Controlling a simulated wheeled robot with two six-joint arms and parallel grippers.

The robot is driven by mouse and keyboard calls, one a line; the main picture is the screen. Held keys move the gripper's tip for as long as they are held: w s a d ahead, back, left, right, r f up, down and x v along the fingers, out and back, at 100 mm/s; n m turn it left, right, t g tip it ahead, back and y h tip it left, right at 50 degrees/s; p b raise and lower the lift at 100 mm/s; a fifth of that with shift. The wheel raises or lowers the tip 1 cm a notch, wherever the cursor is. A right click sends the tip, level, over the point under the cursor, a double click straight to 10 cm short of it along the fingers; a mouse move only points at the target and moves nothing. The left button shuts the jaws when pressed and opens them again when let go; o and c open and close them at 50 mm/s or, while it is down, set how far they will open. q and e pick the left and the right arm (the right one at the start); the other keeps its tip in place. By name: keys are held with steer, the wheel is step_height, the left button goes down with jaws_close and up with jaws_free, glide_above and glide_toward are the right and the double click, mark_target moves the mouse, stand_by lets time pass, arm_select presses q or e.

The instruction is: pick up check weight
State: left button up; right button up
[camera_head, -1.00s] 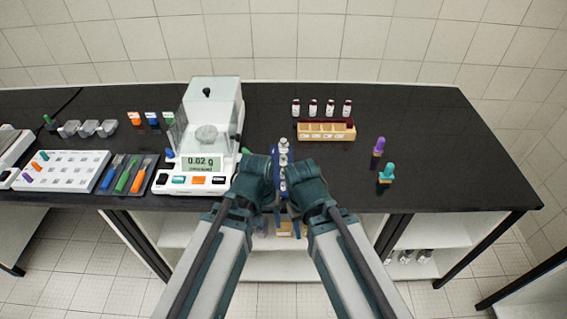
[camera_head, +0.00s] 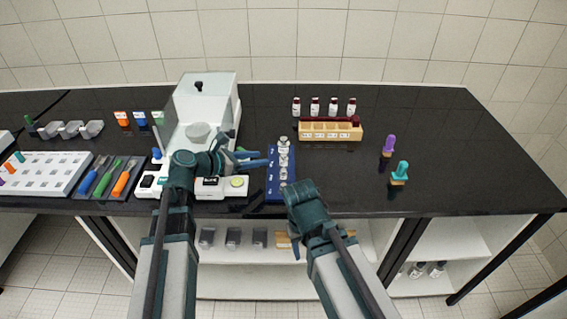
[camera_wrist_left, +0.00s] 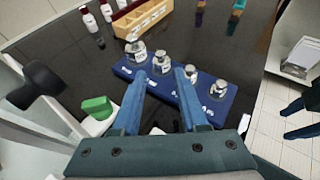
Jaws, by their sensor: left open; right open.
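In the left wrist view the largest weight (camera_wrist_left: 136,53) is at the left end of the holder (camera_wrist_left: 226,104). My left gripper (camera_head: 267,158) is open and empty, beside the holder's left side. In its wrist view the fingertips (camera_wrist_left: 163,74) point at the larger weights, without visibly gripping any. My right gripper (camera_head: 294,188) is near the holder's front right; its open fingers (camera_wrist_left: 302,116) show at the wrist view's right edge.
Purple (camera_head: 389,145) and teal (camera_head: 400,172) handled items stand right. The black bench between is clear.

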arm_select(q)
steer(key=b, duration=0.3)
glide_toward(290, 161)
steer(key=w+d, duration=0.1)
steer(key=w+d+r, duration=0.1)
steer(key=d, duration=0.1)
steer(key=shift+w+d, duration=0.25)
steer(key=shift+w, duration=0.05)
steer(key=shift+d+f, duration=0.1)
steer(key=b+x, duration=0.2)
steer(key=x, duration=0.3)
steer(key=shift+w+d+f, duration=0.1)
steer(key=shift+f, duration=0.05)
jaws_close()
